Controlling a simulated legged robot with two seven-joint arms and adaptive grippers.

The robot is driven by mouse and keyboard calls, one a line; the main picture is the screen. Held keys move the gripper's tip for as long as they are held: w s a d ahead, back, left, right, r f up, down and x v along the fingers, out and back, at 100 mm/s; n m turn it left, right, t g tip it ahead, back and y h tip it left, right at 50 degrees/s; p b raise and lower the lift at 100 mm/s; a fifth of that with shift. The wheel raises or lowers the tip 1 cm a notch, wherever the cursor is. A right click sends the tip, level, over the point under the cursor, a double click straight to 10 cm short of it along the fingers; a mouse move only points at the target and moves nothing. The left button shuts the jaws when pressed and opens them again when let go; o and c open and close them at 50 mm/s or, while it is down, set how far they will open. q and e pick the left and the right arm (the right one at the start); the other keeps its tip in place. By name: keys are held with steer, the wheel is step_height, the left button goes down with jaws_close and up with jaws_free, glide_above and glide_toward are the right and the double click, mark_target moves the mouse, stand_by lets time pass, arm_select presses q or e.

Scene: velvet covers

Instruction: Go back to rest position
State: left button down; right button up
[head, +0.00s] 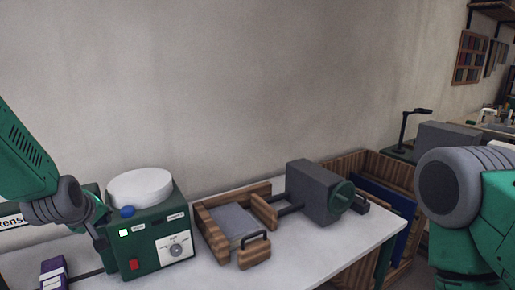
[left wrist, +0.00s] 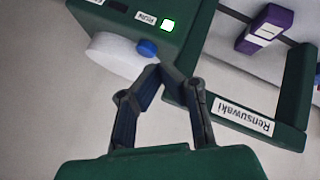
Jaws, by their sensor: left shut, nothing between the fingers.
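My left gripper (head: 99,240) is shut and empty, at the left side of a green machine (head: 150,259) with a white round top. In the left wrist view the closed fingertips of the left gripper (left wrist: 164,70) show close to the machine's blue button (left wrist: 147,48); I cannot tell whether they touch it. The button (head: 127,212) also shows in the head view, beside a lit white-green lamp (head: 123,233). My right arm comes in at the right edge, and its gripper is out of view.
A wooden holder (head: 213,240) with a grey pad stands right of the machine. A grey box-shaped device (head: 318,190) stands farther right. A purple block (head: 53,272) lies at the front left. The white table (head: 290,268) is clear in front of the holder.

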arm_select(q)
steer(key=s+d+f+m+g, duration=0.2)
steer(key=s+f+m, duration=0.1)
steer(key=s+f, duration=0.65)
steer(key=s+d+f+m+g, duration=0.2)
steer(key=s+f+m+g, duration=0.1)
steer(key=s+f, duration=0.7)
steer(key=s+d+f+m+g+h, duration=0.1)
steer(key=s+f+m, duration=0.15)
steer(key=s, duration=0.45)
steer(key=s+d+f+m+g+b, duration=0.1)
steer(key=s+d+f+g, duration=0.1)
steer(key=s+f, duration=0.35)
steer(key=s+d+f+m+g+h, duration=0.1)
steer(key=s+f+m, duration=0.1)
steer(key=s, duration=0.7)
step_height(320, 180, down, 13)
steer(key=w+d+b, duration=0.1)
steer(key=w+b, duration=0.1)
steer(key=b, duration=1.2)
steer(key=shift+w+f+t, duration=0.2)
steer(key=shift+w+t, duration=0.2)
arm_select(e)
step_height(320, 180, down, 15)
steer(key=shift+w+a, duration=0.15)
steer(key=shift+w, duration=0.1)
arm_select(q)
steer(key=shift+m, duration=0.25)
steer(key=shift+w+d, duration=0.1)
